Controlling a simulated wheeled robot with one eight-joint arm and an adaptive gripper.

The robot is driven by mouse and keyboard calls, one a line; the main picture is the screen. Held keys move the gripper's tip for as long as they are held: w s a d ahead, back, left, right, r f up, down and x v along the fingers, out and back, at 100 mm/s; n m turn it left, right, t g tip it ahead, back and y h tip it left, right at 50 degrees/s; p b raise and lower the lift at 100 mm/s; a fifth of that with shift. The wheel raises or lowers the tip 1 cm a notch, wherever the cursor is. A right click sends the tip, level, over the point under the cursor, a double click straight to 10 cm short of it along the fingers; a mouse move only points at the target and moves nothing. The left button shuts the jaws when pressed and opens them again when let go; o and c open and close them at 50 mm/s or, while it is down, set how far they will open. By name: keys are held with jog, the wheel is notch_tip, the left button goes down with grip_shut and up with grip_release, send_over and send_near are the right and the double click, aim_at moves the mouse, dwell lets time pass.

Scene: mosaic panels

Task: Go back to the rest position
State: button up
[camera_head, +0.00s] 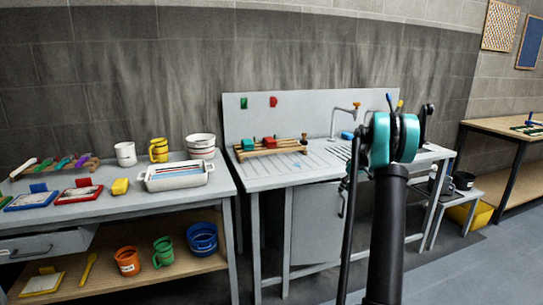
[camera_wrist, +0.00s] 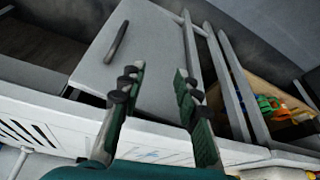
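My gripper (camera_wrist: 155,105) shows in the wrist view with its two dark green fingers spread apart and nothing between them. Beyond the fingers are the sink unit's grey cabinet door (camera_wrist: 140,60) and its white top edge. In the head view my arm stands upright in front of the right part of the sink unit (camera_head: 300,174), with a teal joint at its top. The fingers cannot be made out clearly in the head view.
A grey workbench (camera_head: 120,195) at left holds a white tray (camera_head: 176,180), cups and colored boards. A wooden table (camera_head: 507,129) stands at right. Floor is clear at lower right.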

jog(key=s+a+r+m, duration=0.1)
jog(key=s+a, duration=0.3)
jog(key=s, duration=0.4)
jog(key=s+a+r+m+h, duration=0.1)
jog(key=s+a, duration=0.4)
jog(key=s, duration=0.4)
jog(key=s+a+r+m, duration=0.15)
jog(key=s+a, duration=0.25)
jog(key=s, duration=0.4)
jog(key=s+a+f+m, duration=0.1)
jog(key=s+f, duration=0.1)
jog(key=s, duration=0.6)
jog(key=s+a+f, duration=0.2)
jog(key=s+f, duration=0.1)
jog(key=s, duration=0.6)
jog(key=s+a+f+m+h, duration=0.1)
jog(key=s+f, duration=0.2)
jog(key=s, duration=0.6)
jog(key=shift+a+m+t, duration=0.15)
jog(key=shift+m+t, duration=0.2)
jog(key=shift+t, duration=0.05)
jog(key=shift+w, duration=0.1)
